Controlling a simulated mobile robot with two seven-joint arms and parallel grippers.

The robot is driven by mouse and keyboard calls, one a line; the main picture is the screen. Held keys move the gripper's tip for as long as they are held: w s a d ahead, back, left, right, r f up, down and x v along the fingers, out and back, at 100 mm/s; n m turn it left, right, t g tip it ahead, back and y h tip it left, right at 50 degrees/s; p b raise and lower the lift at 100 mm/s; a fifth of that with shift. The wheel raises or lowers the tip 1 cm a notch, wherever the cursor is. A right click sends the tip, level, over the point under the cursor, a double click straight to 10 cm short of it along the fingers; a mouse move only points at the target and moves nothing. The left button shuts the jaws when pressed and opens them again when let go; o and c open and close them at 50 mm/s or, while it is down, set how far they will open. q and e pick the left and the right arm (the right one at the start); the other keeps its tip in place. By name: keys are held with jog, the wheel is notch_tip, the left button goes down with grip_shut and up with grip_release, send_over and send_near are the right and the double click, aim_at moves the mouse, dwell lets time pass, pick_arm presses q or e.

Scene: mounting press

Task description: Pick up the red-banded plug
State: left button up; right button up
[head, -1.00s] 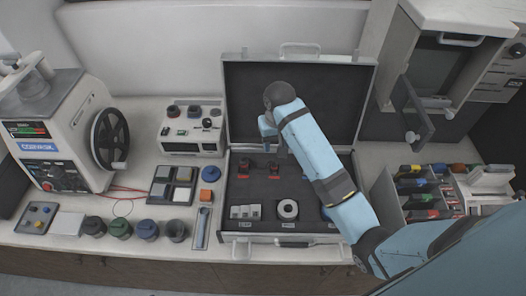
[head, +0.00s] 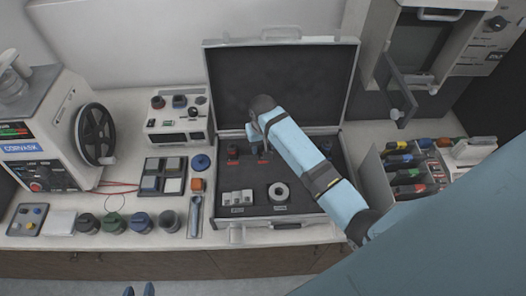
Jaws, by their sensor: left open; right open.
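Two small dark plug-like pieces with red on them stand at the back of the open case's tray: a left one (head: 233,153) and a right one (head: 263,155). I cannot tell clearly which carries a red band. My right gripper (head: 261,141) points down just above and behind the right piece, open, with its fingertips partly hidden by my wrist and forearm. I cannot tell whether it touches the piece.
A bin of coloured tools (head: 405,175) stands right.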

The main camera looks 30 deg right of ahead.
jog(key=shift+f, duration=1.2)
jog(key=c, duration=0.9)
jog(key=shift+r, duration=0.1)
